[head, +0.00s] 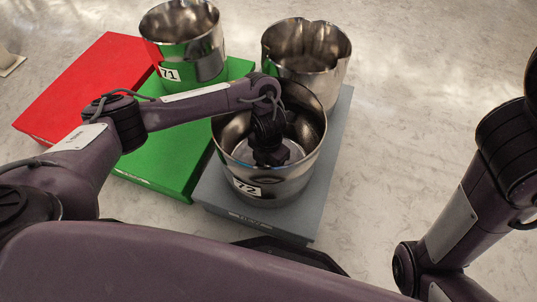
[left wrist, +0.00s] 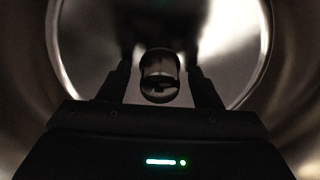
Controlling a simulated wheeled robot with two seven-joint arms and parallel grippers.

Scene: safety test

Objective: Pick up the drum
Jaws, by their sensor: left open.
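Three open metal drums are in the head view. The drum labelled 72 (head: 292,184) stands upright on the grey platform, nearest me. My left arm reaches over its rim, and my left gripper (head: 270,156) points down inside it. In the left wrist view the left gripper (left wrist: 162,78) is open, with its fingers apart and the drum's curved inner wall (left wrist: 288,75) around them. A small dark rounded shape shows between the fingers; I cannot tell whether it is an object or a reflection. The drum labelled 71 (head: 198,62) stands behind on the green platform. My right gripper is out of view.
A third drum (head: 300,65) with a dented rim stands behind drum 72 on the grey platform (head: 328,165). The green platform (head: 165,160) and red platform (head: 75,85) lie to the left. The pale floor at right is clear.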

